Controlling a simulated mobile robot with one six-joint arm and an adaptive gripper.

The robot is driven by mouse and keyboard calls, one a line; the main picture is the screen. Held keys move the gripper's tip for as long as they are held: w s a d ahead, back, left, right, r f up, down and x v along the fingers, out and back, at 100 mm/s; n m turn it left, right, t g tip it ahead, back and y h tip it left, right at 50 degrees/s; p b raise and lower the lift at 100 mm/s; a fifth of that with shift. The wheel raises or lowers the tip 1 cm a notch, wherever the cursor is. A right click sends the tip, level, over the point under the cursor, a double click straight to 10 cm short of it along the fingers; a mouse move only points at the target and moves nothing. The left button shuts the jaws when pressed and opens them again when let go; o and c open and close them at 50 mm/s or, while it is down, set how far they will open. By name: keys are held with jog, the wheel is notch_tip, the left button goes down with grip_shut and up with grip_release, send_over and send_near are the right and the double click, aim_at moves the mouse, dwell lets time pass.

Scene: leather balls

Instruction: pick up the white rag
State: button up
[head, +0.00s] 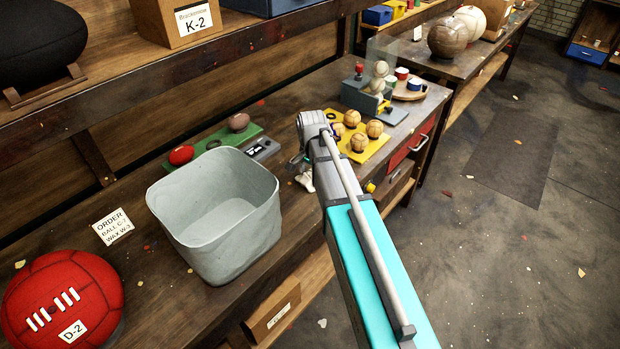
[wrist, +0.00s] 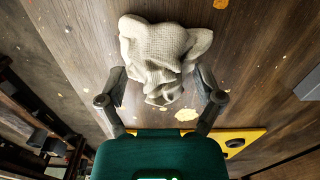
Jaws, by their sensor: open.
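The white rag (wrist: 163,48) lies crumpled on the dark wooden bench. In the wrist view it is at the top middle, and its lower part lies between the fingertips of my gripper (wrist: 160,82). My gripper is open, one finger on each side of the rag. I cannot tell whether either finger touches it. In the head view only a small white part of the rag (head: 306,181) shows beside my arm, which hides the rest. My gripper is mostly hidden there too.
A grey bin (head: 218,215) stands on the bench left of the rag. A yellow tray (head: 366,151) with several tan balls is behind my arm. A green board (head: 212,140) lies near the back. A red ball (head: 62,300) sits at the left front.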

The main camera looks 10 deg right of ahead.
aim_at(311, 169)
grip_shut()
dwell(0.3)
jog(key=shift+r, duration=0.2)
notch_tip(311, 169, up, 3)
jog(key=p, duration=0.3)
jog(key=s+d+r+p, duration=0.1)
jog(key=s+r+p, duration=0.8)
jog(key=s, duration=0.5)
jog(key=shift+d+r+p, duration=0.2)
jog(key=shift+r+p, duration=0.1)
jog(key=shift+p, duration=0.2)
